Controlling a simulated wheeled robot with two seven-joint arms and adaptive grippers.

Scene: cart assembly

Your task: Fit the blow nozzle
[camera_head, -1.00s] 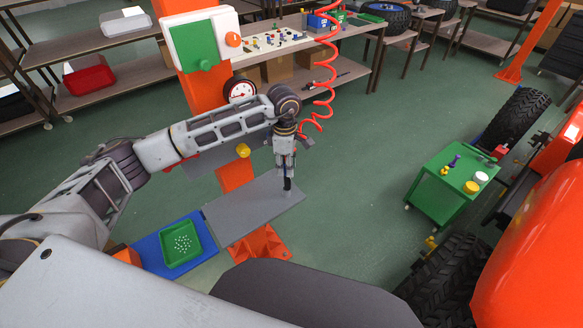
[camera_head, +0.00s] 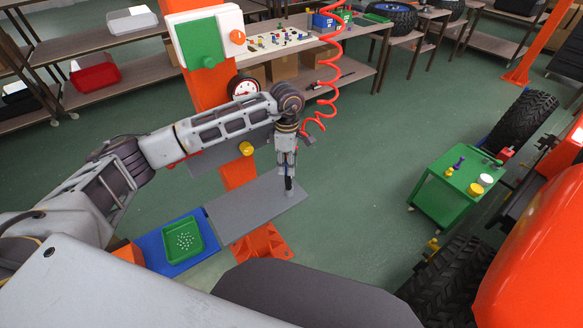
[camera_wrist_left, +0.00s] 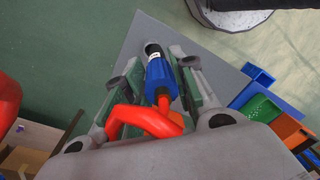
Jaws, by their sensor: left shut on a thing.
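My left gripper (camera_head: 288,172) is shut on the blue body of an air-hose end (camera_wrist_left: 159,82), between its two fingers in the left wrist view. A red hose (camera_wrist_left: 142,118) comes out of its near end, and its far tip is dark. In the head view the red coiled hose (camera_head: 325,85) hangs beside my left wrist. The gripper points down over the right part of the grey plate (camera_head: 245,212), with the dark tip close to the surface. I cannot tell whether it touches, or make out a separate blow nozzle. My right gripper is not in view.
A green tray (camera_head: 183,240) with small white pieces lies on a blue mat left of the plate. An orange post (camera_head: 206,88) carries a gauge (camera_head: 243,86). A green cart (camera_head: 446,190) stands at right, with open floor between. A parts table (camera_head: 262,50) is behind.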

